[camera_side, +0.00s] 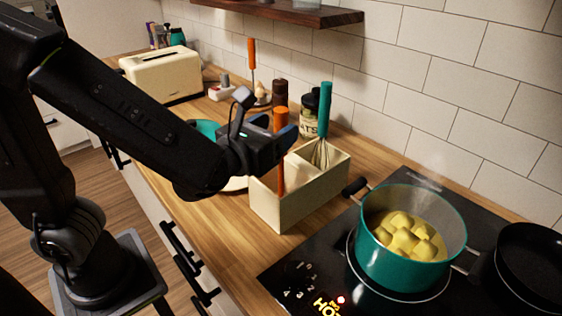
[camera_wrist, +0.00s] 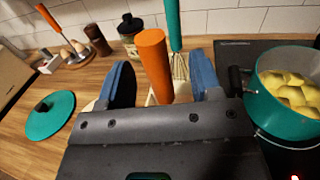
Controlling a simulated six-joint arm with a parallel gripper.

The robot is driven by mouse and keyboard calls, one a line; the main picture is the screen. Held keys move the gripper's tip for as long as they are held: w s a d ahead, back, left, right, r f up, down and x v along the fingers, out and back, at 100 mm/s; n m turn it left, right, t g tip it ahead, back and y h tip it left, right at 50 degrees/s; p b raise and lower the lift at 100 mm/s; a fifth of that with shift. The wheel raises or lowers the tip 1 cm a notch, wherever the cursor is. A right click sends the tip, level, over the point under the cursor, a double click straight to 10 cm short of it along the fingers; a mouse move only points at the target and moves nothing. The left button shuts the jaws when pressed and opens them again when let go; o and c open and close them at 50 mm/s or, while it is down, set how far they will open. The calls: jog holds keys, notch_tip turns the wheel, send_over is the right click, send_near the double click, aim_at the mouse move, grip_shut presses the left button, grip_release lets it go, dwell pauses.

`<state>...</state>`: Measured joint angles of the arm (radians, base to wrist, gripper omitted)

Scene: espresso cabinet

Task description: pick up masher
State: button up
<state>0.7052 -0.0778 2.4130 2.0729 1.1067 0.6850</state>
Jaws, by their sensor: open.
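The masher shows as an orange upright handle (camera_side: 281,121) standing in a cream utensil box (camera_side: 307,201); its head is hidden in the box. My gripper (camera_side: 279,142) is at the handle, above the box's left part. In the wrist view the orange handle (camera_wrist: 153,62) stands between the two blue fingers of my gripper (camera_wrist: 160,78). The fingers are open, with a visible gap on each side of the handle. I cannot tell how deep the handle sits between them.
A teal-handled whisk (camera_side: 324,112) stands in the box, right of the orange handle. A teal pot (camera_side: 398,262) of potatoes is on the hob at right, beside a black pan (camera_side: 532,265). A teal lid (camera_wrist: 50,115), toaster (camera_side: 162,73) and dark shelf (camera_side: 300,12) are also near.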

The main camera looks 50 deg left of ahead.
aim_at(286, 119)
jog(key=w, duration=0.2)
jog(key=w+a, duration=0.1)
jog(key=w, duration=0.1)
jog(key=shift+a, duration=0.1)
jog(key=c, duration=1)
jog(key=shift+r, duration=0.1)
